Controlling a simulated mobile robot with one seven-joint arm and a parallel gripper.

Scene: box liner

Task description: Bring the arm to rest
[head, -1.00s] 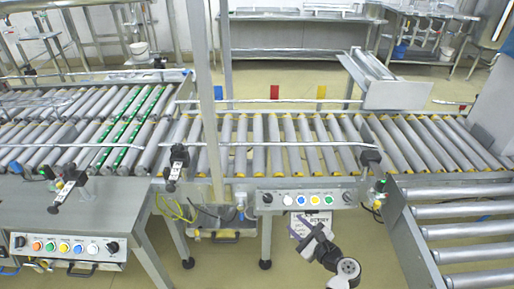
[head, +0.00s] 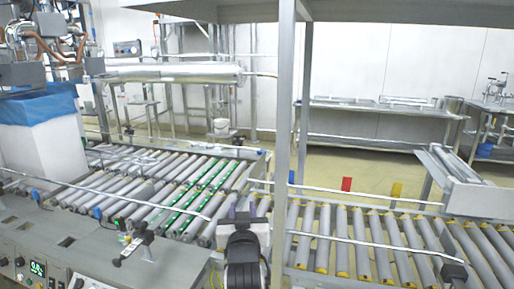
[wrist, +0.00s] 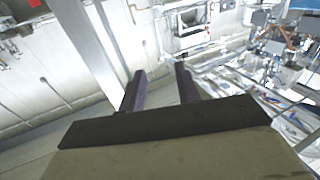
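My gripper (wrist: 160,84) is open and empty in the wrist view, its two dark fingers apart with nothing between them. In the head view my arm rises from the bottom middle, and the gripper (head: 243,208) is at its top, in front of the roller conveyor (head: 320,240). The fingertips are too small to make out clearly there. A white box (head: 45,148) with a blue liner (head: 38,107) over its top stands at the left on the conveyor line, well apart from my gripper.
A grey upright post (head: 285,90) stands just right of my gripper; it seems close. A control panel (head: 35,268) is at the lower left. Metal rails run along the conveyor. A tilted metal tray (head: 465,185) is at the right. Steel tables line the back wall.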

